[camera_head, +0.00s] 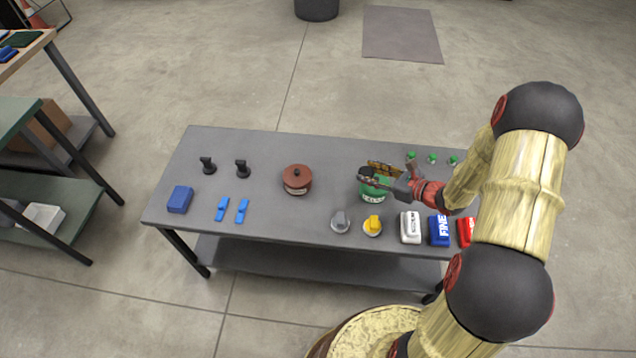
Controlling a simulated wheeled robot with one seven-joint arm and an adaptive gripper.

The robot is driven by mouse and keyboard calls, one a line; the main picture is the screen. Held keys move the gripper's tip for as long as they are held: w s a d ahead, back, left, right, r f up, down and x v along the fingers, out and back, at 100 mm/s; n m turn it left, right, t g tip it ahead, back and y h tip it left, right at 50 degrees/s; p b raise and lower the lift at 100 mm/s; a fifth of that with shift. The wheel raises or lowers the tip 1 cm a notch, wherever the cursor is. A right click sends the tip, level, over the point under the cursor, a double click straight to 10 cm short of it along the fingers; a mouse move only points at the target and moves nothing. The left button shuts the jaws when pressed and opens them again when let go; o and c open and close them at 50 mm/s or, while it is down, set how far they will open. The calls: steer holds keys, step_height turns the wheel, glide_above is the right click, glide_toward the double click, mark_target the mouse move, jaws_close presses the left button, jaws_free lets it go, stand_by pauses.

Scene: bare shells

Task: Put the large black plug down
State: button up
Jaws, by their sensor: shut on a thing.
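My gripper (378,174) is over the right half of the grey table, above a green round container (374,193) with pale lettering. It is shut on a small dark thing (365,173) at its fingertips, which I take to be the large black plug. The fingers hide part of it, so its full shape cannot be told. I cannot tell whether it touches the green container below. Two black upright pieces (208,166) (242,169) stand at the table's back left.
The grey table (262,151) also holds a reddish-brown lidded pot (297,182), a blue block (180,199), two blue pieces (222,208), grey and yellow knobs (372,225), white, blue and red blocks (410,227), and small green pieces (432,158). Bare table lies around the pot.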

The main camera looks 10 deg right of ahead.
steer(key=shift+s+d+f, duration=0.25)
steer(key=shift+f, duration=0.1)
steer(key=shift+a+f, duration=0.2)
steer(key=w+a+f+b, duration=0.3)
steer(key=a+f, duration=0.1)
steer(key=a, duration=0.4)
steer(key=b, duration=0.2)
glide_above(328, 198)
steer(key=f, duration=0.4)
steer(key=shift+s+d+f, duration=0.3)
steer(key=shift+f, duration=0.1)
steer(key=shift+w+a+f+b, duration=0.1)
steer(key=shift+a+f+b, duration=0.1)
steer(key=shift+f+b, duration=0.6)
steer(key=shift+w+a+f+b, duration=0.1)
steer(key=shift+a+f+b, duration=0.15)
steer(key=shift+f, duration=0.9)
steer(key=shift+f, duration=0.15)
steer(key=o, duration=1.1)
